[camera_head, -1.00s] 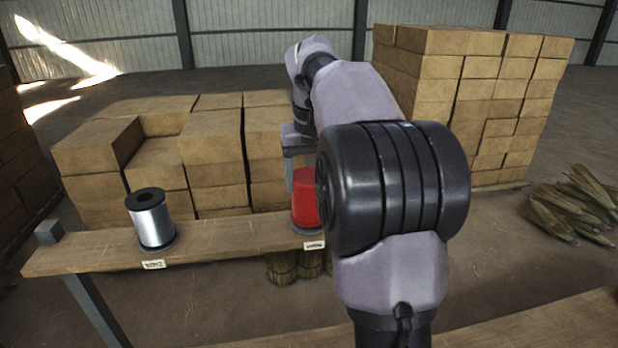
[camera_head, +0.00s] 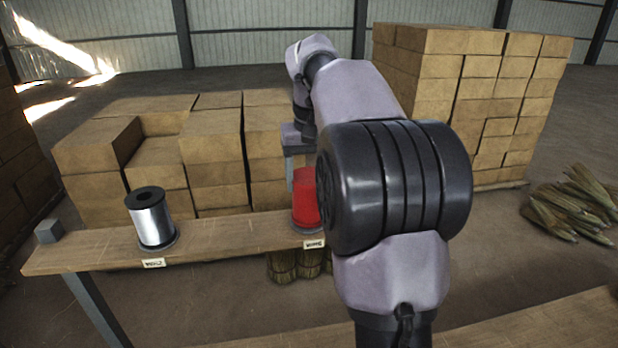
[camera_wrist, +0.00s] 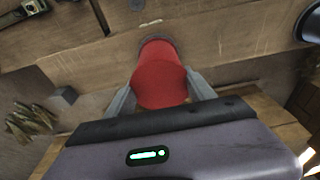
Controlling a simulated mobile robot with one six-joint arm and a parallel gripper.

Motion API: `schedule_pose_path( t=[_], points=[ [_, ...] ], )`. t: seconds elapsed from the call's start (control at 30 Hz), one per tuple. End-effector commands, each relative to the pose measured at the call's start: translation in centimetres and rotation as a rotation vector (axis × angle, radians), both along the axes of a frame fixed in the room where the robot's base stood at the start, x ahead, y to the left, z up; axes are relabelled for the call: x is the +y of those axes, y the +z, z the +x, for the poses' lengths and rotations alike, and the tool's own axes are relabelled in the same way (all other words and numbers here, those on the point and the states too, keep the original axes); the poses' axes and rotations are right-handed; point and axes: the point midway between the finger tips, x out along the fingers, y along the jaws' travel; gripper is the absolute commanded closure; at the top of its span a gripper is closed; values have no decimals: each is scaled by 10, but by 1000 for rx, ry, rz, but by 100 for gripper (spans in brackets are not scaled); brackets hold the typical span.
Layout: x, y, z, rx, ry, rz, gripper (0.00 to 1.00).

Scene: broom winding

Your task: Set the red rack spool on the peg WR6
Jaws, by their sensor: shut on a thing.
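The red spool (camera_head: 305,198) stands upright at its place on the wooden rack board (camera_head: 215,233), above a small label (camera_head: 314,244) too blurred to read surely. My gripper (camera_wrist: 161,95) is shut on the red spool, with one finger on each side of it in the wrist view. The spool's lower end meets a dark round base on the board; the peg itself is hidden inside or under it. In the head view my arm covers the spool's right side and most of my gripper.
A silver spool (camera_head: 151,217) stands on the board's left part, with its own label (camera_head: 153,263). Stacked cartons (camera_head: 212,150) stand behind the board and a taller stack (camera_head: 480,100) at right. Bundles of stalks (camera_head: 575,205) lie on the floor at right.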

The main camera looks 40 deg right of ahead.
Motion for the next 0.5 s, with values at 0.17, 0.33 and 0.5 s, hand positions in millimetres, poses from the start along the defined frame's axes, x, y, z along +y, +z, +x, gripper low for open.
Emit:
schedule_pose_path(
  t=[0.17, 0.33, 0.5],
  points=[
    [0, -4, 0, -1, 0, 0, 100],
    [0, -7, 0, -1, 0, 0, 100],
    [0, -11, 0, -1, 0, 0, 100]
  ],
)
